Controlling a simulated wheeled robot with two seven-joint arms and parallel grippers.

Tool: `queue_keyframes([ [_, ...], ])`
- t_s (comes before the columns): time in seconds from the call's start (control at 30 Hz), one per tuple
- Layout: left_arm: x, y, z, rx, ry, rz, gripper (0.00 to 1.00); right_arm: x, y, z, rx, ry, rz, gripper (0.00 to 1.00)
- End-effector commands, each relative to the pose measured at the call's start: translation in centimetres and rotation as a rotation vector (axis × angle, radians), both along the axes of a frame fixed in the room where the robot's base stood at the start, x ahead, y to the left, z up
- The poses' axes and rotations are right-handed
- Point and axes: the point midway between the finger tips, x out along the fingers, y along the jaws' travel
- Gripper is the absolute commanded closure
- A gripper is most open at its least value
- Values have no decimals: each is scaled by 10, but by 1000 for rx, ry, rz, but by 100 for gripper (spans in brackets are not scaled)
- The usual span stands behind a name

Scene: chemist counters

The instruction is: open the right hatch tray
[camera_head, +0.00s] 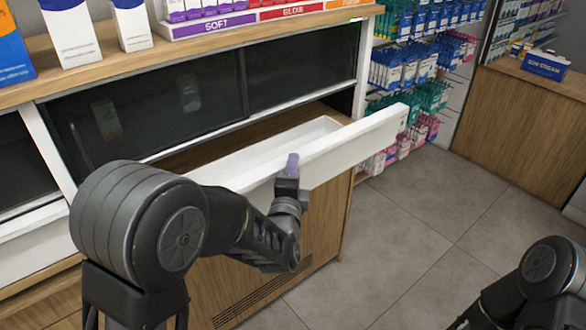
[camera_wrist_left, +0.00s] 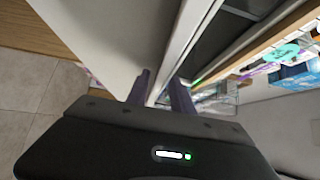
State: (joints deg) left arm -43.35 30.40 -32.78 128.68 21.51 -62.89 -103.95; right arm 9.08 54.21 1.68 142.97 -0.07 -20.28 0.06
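The right hatch tray (camera_head: 352,140) is white and stands well out of the counter, tilted across the head view, with part of its inside showing. My left gripper (camera_head: 291,168) is at the top edge of the tray's front panel. In the left wrist view, the two purple fingers of my left gripper (camera_wrist_left: 160,92) stand on either side of the white panel's edge (camera_wrist_left: 183,45), seemingly shut on it. The exact finger contact is hard to make out. My right gripper is out of view; only part of the right arm shows at the lower right.
Dark sliding glass panels (camera_head: 150,112) sit behind the tray. Boxes stand on the counter top (camera_head: 200,52). Stocked shelves (camera_head: 405,70) are at the back, and a wooden counter (camera_head: 525,115) with a sun cream box is at the right. The tiled floor (camera_head: 400,245) is clear.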

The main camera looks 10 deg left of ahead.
Motion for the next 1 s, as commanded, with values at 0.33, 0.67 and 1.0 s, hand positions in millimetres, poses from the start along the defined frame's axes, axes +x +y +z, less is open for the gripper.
queue_keyframes([
  [0.33, 0, 0, 1, -1, -2, 0, 62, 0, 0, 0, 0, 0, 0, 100],
  [0.67, -31, -4, 0, -3, -1, -2, 62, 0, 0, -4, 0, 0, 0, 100],
  [1.0, -76, -7, 1, -1, -2, 0, 62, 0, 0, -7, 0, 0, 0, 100],
])
